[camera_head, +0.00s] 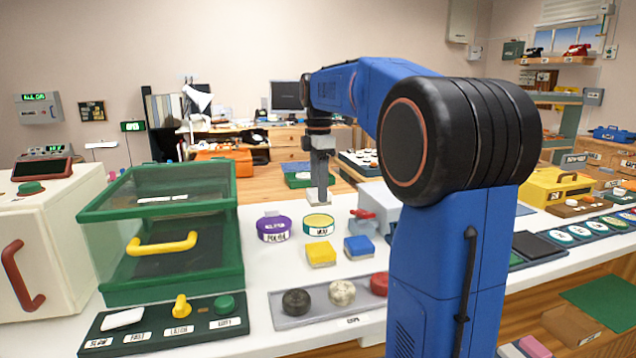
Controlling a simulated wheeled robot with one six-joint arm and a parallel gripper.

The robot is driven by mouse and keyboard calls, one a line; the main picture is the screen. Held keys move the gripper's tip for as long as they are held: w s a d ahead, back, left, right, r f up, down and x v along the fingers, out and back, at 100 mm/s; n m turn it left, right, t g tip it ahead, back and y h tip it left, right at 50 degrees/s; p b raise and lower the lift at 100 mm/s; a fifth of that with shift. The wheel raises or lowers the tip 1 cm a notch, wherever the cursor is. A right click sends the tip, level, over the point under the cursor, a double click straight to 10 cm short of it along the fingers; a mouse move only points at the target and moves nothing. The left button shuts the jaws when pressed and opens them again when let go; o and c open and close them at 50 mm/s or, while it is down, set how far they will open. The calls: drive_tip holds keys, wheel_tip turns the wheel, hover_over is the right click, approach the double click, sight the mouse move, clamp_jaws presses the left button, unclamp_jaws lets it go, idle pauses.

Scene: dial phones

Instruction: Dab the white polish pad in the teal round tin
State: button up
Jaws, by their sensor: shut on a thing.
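My gripper (319,184) points straight down over the white bench and is shut on a small pale block, which looks like the white polish pad (319,199). The fingertips are small and partly merge with the pad. A round tin with a dark teal rim and a pale yellow top (319,224) sits just below and in front of the pad. The pad appears above the tin's far edge; I cannot tell if they touch.
A purple round tin (273,229) stands left of the teal one. Yellow (320,254) and blue (359,247) blocks sit in front. A grey tray (290,322) holds round pads near the front. A green glass-lidded box (165,275) stands left. My arm hides the bench's right-centre.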

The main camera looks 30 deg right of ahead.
drive_tip(key=shift+f, duration=2.25)
drive_tip(key=shift+f, duration=0.55)
idle(0.6)
drive_tip(key=shift+r, duration=3.55)
